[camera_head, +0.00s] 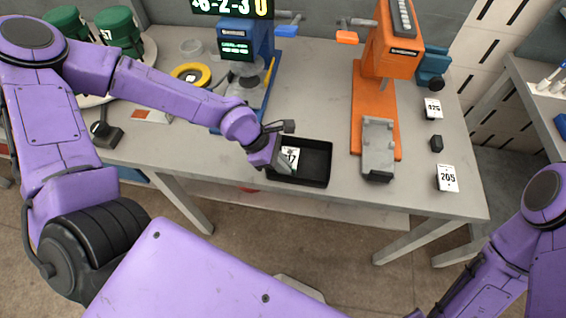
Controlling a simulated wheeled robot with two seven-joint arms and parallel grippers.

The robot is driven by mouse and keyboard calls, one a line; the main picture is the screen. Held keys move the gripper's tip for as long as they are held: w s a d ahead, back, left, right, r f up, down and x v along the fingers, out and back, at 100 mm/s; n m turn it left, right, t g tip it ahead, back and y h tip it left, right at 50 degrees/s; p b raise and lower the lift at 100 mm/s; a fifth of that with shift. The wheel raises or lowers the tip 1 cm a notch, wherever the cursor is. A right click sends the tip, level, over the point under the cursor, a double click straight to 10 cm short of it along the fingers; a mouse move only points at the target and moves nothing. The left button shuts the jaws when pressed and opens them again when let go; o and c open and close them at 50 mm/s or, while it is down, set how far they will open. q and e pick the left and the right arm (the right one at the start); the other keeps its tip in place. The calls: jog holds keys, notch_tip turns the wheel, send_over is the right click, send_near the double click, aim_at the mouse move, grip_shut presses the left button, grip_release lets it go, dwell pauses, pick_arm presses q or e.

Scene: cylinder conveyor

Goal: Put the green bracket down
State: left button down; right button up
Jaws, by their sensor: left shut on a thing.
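My left gripper (280,157) is at the left part of a black open tray (326,166) on the grey table. It is shut on a small pale greenish piece, the green bracket (283,168), mostly hidden by my fingers. A white label with dark digits (291,157) shows right beside the fingertips. I cannot tell whether the bracket touches the tray floor. The right part of the tray is bare. My right arm comes in at the lower right, but its gripper does not show.
An orange press (362,110) with a grey fixture (378,150) stands right of the tray. A blue machine (240,70) and a yellow ring (190,75) are behind my left forearm. Number cards (447,178) and a black block (436,143) lie at the right.

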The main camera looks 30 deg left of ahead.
pick_arm(q)
jog(key=c, duration=1.6)
grip_release()
jog(key=shift+a+r, duration=0.1)
jog(key=shift+r, duration=0.25)
jog(key=p+v, duration=0.6)
jog(key=v, duration=0.5)
jog(key=shift+s+a+r, duration=0.1)
jog(key=shift+r, duration=0.15)
